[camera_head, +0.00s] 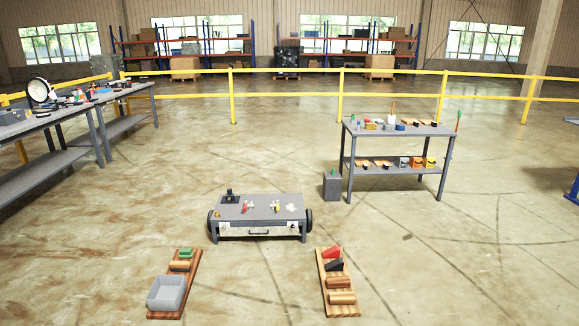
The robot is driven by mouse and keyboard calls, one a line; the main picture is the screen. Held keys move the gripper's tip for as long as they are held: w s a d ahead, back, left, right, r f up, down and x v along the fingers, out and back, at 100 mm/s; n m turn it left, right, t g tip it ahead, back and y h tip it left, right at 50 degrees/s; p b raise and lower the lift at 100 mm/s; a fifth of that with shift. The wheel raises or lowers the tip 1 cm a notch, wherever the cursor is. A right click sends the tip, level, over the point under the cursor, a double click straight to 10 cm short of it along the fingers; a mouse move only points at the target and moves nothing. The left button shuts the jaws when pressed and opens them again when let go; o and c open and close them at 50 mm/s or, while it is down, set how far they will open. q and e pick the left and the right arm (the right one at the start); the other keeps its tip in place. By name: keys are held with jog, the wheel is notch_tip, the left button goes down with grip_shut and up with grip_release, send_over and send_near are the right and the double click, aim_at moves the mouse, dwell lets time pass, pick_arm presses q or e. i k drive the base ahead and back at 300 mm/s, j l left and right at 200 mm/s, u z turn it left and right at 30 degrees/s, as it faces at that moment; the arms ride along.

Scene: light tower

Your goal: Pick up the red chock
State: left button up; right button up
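A red chock (331,252) sits at the far end of the right wooden board (345,311) on the floor, right of the centre of the head view. A black chock (334,265) lies just in front of it on the same board. Brown wooden cylinders (341,290) lie nearer on that board. Neither of my grippers is in view.
A left wooden board (192,268) on the floor holds a grey bin (167,293), a brown piece and a green piece (186,253). A low grey wheeled cart (260,212) stands behind the boards. A grey table (400,129) stands back right; workbenches (50,117) stand left. Floor between the boards is clear.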

aim_at(334, 252)
jog(key=i, duration=2.35)
